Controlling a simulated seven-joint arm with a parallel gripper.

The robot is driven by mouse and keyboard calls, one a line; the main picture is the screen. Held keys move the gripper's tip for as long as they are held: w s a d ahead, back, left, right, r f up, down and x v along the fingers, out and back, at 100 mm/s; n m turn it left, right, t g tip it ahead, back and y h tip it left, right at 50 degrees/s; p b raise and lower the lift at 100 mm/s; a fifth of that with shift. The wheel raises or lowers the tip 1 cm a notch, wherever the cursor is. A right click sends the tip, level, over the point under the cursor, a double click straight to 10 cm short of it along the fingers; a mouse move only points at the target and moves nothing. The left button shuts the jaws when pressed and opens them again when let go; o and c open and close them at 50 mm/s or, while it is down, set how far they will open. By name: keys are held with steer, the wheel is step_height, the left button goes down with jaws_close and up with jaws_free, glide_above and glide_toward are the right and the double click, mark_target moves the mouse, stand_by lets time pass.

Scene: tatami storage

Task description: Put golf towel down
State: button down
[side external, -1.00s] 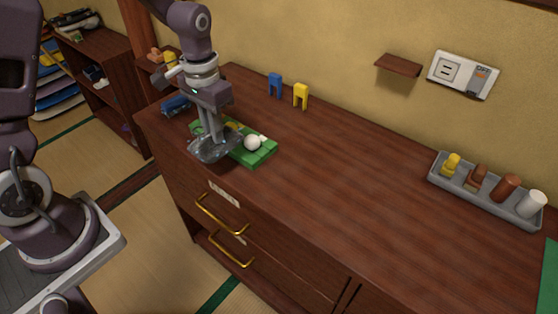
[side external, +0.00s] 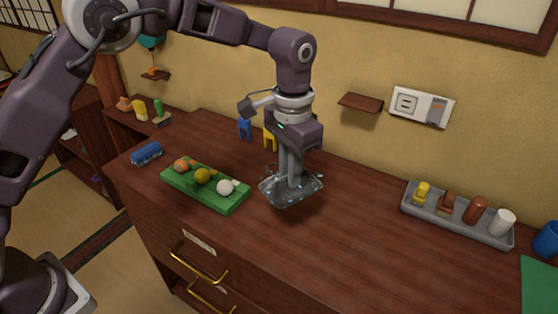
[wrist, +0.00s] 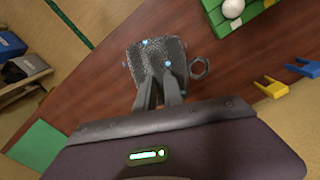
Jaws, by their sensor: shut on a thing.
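The golf towel (side external: 277,193) is a grey speckled cloth with small light-blue spots. My gripper (side external: 291,180) is shut on it, pointing down over the counter just right of the green tray. The towel also shows in the wrist view (wrist: 146,49), spread out at my fingertips (wrist: 158,88). It is at or slightly above the wood; I cannot tell if it touches. A grey hexagonal ring (wrist: 199,68) shows beside the towel in the wrist view.
The green tray (side external: 207,199) holds orange, yellow and white balls. Blue (side external: 245,129) and yellow (side external: 269,140) stands are behind. A grey tray (side external: 456,229) with several small items is at right. The counter (side external: 355,215) between is clear.

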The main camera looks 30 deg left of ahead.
step_height(320, 180, down, 13)
steer(key=shift+f, duration=0.1)
stand_by(0.3)
steer(key=shift+f, duration=0.2)
stand_by(0.3)
steer(key=c, duration=1.4)
jaws_free()
steer(key=shift+o, duration=0.2)
